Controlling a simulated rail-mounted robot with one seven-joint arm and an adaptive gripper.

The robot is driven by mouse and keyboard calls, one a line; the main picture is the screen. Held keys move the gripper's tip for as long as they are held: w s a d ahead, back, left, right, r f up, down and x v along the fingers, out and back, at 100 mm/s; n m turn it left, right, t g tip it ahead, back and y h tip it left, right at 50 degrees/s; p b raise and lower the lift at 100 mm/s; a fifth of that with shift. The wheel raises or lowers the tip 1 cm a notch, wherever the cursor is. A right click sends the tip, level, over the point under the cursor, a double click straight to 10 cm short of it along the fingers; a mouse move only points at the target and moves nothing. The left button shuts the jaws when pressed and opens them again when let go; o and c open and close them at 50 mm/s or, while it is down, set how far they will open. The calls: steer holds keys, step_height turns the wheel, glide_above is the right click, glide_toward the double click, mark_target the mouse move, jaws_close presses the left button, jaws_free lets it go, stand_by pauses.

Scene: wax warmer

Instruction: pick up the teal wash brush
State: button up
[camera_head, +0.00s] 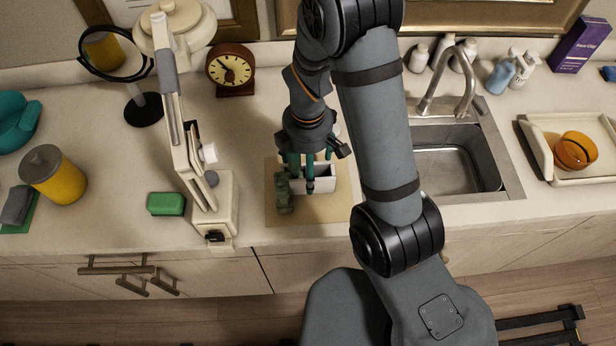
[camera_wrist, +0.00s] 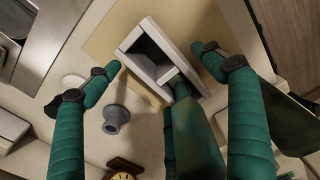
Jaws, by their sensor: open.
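In the wrist view a smooth teal shaft, apparently the wash brush (camera_wrist: 190,130), runs from near the camera down into a white open-topped box (camera_wrist: 141,62). Its lower end is hidden in the box. My gripper (camera_wrist: 155,58) is open, with a ribbed green finger on each side of the shaft; neither visibly closes on it. In the head view my gripper (camera_head: 310,176) points down over the white box (camera_head: 322,182), and I cannot clearly separate the brush from the teal fingers there. The box stands on a tan mat (camera_head: 328,215).
A dark green lumpy object (camera_head: 283,194) stands left of the box. A white upright device (camera_head: 216,196) and a green block (camera_head: 166,204) are further left. A brown clock (camera_head: 231,70) stands behind, and a sink (camera_head: 456,165) lies right. Counter between mat and device is narrow.

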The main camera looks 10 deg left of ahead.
steer(key=shift+a+f, duration=0.1)
steer(key=shift+f, duration=0.4)
steer(key=shift+c, duration=0.5)
steer(key=c, duration=1.9)
steer(key=shift+c, duration=0.2)
